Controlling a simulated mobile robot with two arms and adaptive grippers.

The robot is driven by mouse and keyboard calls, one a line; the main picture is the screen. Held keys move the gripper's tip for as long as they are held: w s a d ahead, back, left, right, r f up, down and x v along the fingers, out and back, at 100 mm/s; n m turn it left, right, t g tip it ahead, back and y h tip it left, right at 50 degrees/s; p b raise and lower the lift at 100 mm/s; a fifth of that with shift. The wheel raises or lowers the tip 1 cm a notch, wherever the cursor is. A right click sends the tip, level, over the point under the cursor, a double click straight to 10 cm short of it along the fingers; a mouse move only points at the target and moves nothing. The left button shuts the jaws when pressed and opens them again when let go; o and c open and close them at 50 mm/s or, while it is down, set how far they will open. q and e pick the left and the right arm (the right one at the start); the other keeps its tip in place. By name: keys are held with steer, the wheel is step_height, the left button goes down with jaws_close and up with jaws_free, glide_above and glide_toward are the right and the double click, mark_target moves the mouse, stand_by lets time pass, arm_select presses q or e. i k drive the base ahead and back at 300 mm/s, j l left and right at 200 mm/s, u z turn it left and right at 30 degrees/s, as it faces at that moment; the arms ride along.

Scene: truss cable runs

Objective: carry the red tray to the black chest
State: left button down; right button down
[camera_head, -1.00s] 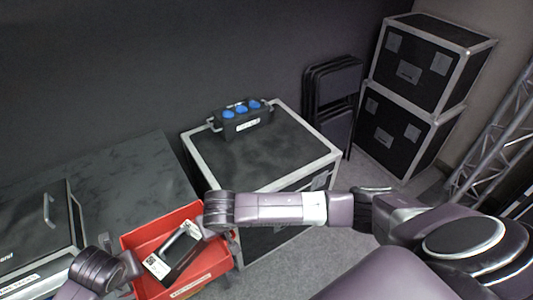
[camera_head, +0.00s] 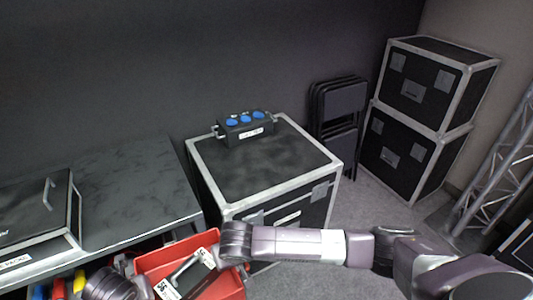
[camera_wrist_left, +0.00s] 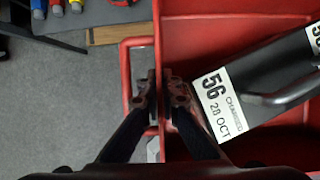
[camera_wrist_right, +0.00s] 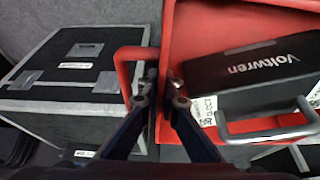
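The red tray (camera_head: 215,285) is at the bottom of the head view, in front of the bench and the black chest, with a black case (camera_head: 187,277) with a handle and white labels inside. My left gripper (camera_wrist_left: 160,92) is shut on the tray's side rim by its red handle. My right gripper (camera_wrist_right: 160,90) is shut on the opposite side rim, also by a handle. Both wrist views show the case inside (camera_wrist_left: 260,90), marked "Voltwren" in the right one (camera_wrist_right: 255,65). The black chest (camera_head: 265,175) with silver edges stands beyond the tray; its front is partly behind my right arm.
A black box with blue sockets (camera_head: 245,127) sits at the chest's back edge; the top in front is clear. A grey bench (camera_head: 135,195) with a case stands left, coloured items beneath. Folded chairs (camera_head: 338,110), stacked cases (camera_head: 415,120) and a truss (camera_head: 500,165) stand right.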

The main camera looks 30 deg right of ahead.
mark_target(270, 163)
steer(key=i+l+z, duration=0.1)
steer(key=z, duration=0.3)
steer(key=i+l+z, duration=0.15)
steer(key=z, duration=0.3)
steer(key=i+l+z, duration=0.15)
steer(key=i+z, duration=0.15)
steer(key=z, duration=0.15)
steer(key=i+z, duration=0.3)
steer(key=z, duration=0.2)
steer(key=i+l+u, duration=0.15)
steer(key=i, duration=0.25)
steer(key=i+l+u, duration=0.15)
steer(key=i, duration=0.25)
steer(key=i+u, duration=0.1)
steer(key=u, duration=0.3)
steer(key=i+u, duration=0.15)
steer(key=u, duration=0.25)
steer(key=i+u, duration=0.1)
steer(key=u, duration=0.25)
steer(key=i+l+u, duration=0.1)
steer(key=u, duration=0.3)
